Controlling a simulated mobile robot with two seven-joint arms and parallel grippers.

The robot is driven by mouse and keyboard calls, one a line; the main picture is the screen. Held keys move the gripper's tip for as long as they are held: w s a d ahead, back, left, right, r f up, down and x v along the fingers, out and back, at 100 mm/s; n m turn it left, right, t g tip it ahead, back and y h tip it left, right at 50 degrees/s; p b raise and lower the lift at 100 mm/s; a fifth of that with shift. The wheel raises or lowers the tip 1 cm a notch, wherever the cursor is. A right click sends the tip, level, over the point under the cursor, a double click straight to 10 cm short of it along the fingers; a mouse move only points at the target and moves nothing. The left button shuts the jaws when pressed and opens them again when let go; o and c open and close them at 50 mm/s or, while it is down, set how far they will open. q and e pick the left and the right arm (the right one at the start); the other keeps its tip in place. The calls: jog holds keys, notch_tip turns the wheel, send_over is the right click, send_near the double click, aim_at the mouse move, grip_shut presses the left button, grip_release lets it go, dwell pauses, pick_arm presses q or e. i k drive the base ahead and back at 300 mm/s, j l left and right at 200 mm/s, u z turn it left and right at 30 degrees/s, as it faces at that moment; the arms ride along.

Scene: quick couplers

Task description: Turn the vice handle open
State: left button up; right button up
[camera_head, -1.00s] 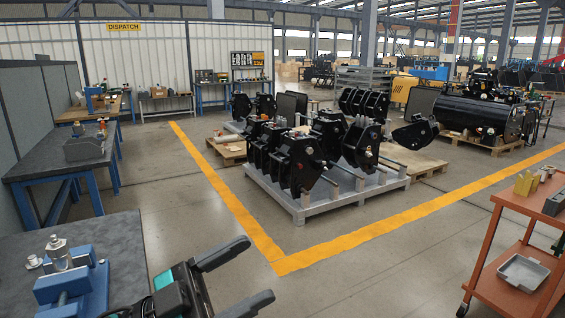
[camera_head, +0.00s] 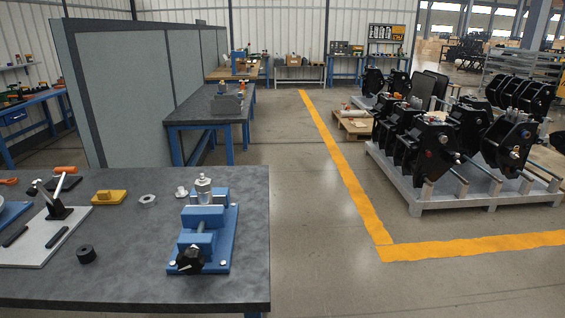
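A blue vice (camera_head: 207,240) stands near the right end of the dark-topped workbench (camera_head: 130,285) at the lower left. Its black handle knob (camera_head: 189,260) is at the near end, facing me. A silver cylindrical metal part (camera_head: 204,190) stands upright at the vice's far jaw. I cannot tell how tightly the jaws hold it. Neither of my grippers shows in the current head view, and nothing touches the vice or its handle.
On the bench are a yellow block (camera_head: 109,197), a hex nut (camera_head: 147,201), a black ring (camera_head: 86,254) and a light plate (camera_head: 40,238) with a lever. Grey partitions (camera_head: 130,90) stand behind. Open floor (camera_head: 320,270) lies to the right, with couplers on a pallet (camera_head: 430,200) beyond.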

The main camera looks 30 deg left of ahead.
aim_at(190, 261)
jog(key=u, duration=1.45)
jog(key=j+z, duration=0.25)
jog(key=z, duration=0.15)
jog(key=i+j+z, duration=0.1)
jog(key=j+z, duration=0.15)
jog(key=z, duration=0.15)
jog(key=j+z, duration=0.3)
jog(key=j, duration=0.55)
jog(key=k, duration=0.05)
